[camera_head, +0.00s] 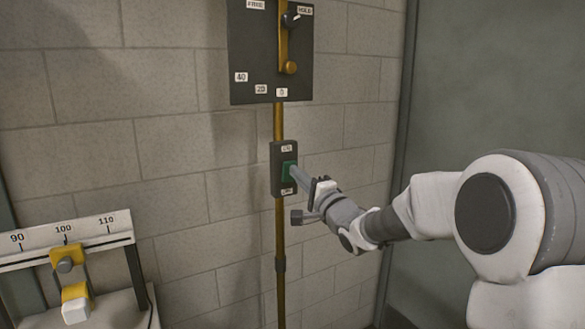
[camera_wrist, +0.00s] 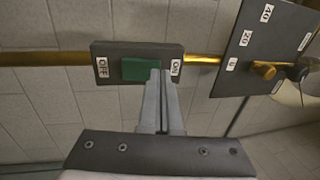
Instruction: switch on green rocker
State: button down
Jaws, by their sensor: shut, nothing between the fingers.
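The green rocker (camera_head: 287,171) sits in a dark switch box (camera_head: 277,183) on a brass conduit on the wall. In the wrist view the green rocker (camera_wrist: 143,69) lies between an OFF label (camera_wrist: 102,68) on the left and an ON label (camera_wrist: 174,67) on the right. My gripper (camera_head: 293,170) is shut and empty, with its tips at the rocker's face. In the wrist view its tips (camera_wrist: 160,73) overlap the rocker's end nearest ON. I cannot tell for sure whether they touch it or which way the rocker is tilted.
Above is a dark panel (camera_head: 245,50) with a brass lever (camera_head: 290,67) and a black knob. A scale with a yellow slider (camera_head: 69,272) stands at lower left.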

aim_at(282, 159)
jog(key=shift+x, duration=1.35)
jog(key=shift+r+p, duration=0.1)
jog(key=shift+p, duration=0.3)
jog(key=r+g+p, duration=0.1)
jog(key=p, duration=0.2)
jog(key=shift+w+h, duration=0.1)
jog(key=shift+h, duration=0.2)
jog(key=g+p, duration=0.1)
jog(key=p, duration=0.4)
jog(key=shift+w+a+r+h, duration=0.1)
jog(key=shift+w+r+h, duration=0.1)
jog(key=shift+h, duration=0.2)
jog(key=shift+p, duration=0.55)
jog(key=shift+w+a, duration=0.1)
jog(key=shift+a, duration=0.05)
jog(key=shift+f, duration=0.15)
